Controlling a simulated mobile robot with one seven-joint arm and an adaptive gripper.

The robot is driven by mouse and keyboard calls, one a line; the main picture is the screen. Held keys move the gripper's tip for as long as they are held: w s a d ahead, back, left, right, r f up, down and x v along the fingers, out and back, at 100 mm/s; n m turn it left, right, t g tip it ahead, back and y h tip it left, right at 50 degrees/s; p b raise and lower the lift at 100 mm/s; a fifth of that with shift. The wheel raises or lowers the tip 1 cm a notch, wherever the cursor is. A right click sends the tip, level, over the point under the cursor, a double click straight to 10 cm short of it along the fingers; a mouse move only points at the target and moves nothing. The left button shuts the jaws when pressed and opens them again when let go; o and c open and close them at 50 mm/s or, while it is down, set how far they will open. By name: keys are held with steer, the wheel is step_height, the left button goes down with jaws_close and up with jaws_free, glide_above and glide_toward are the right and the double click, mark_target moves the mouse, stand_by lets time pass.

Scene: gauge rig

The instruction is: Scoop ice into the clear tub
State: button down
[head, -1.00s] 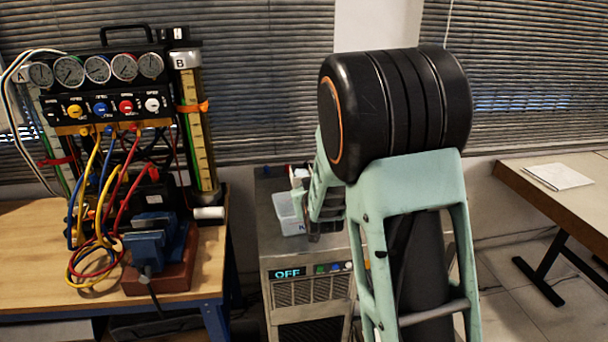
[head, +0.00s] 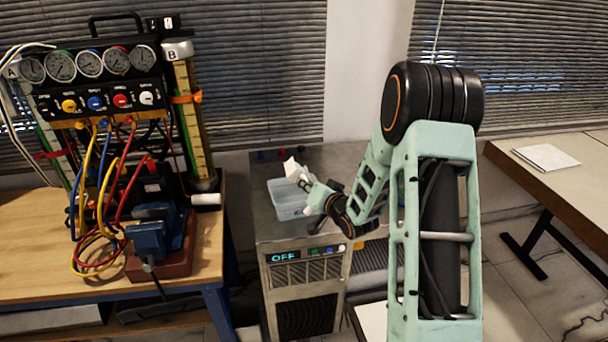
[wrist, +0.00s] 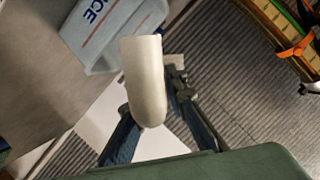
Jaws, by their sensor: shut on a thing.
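My gripper (wrist: 160,112) is shut on a white scoop (wrist: 145,82), rounded at its near end, which stands out between the two fingers in the wrist view. In the head view the pale scoop (head: 292,168) shows at the end of my arm, above the back of the clear tub. The clear tub (head: 286,200) is bluish and sits on top of a steel machine. In the wrist view the tub (wrist: 150,14) is cut off at the top edge and bears lettering reading "ICE". I cannot tell whether ice lies in the scoop or tub.
The steel machine (head: 270,236) has a front display reading OFF. To its left a wooden bench (head: 215,250) holds a gauge panel (head: 92,70), coloured hoses and a blue vise (head: 150,240). A table (head: 590,190) with paper stands at the right.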

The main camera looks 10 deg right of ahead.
steer(key=shift+d+f+m+t+y+b, duration=0.1)
steer(key=shift+f+m+t+y+b, duration=0.25)
steer(key=shift+m, duration=0.6)
steer(key=shift+d+f+m+t+y+b, duration=0.2)
steer(key=shift+f+m+y+b, duration=0.35)
steer(key=shift+m, duration=0.45)
steer(key=shift+d+f+m+t+y+b, duration=0.1)
steer(key=shift+f+m+t+y+b, duration=0.2)
steer(key=shift+m+y+b, duration=0.45)
steer(key=shift+r+h, duration=0.1)
steer(key=shift+h, duration=0.15)
